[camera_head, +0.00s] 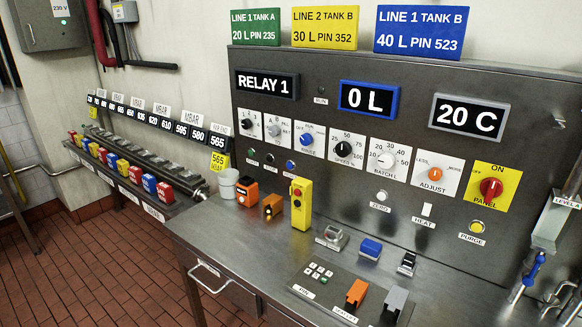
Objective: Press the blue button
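Two things could be the blue button. Neither of my grippers shows in the head view, and nothing covers the two blue buttons.
A yellow box with a red button (301,203) stands on the desk, left of the blue block. A blue-handled valve (530,272) is at right.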

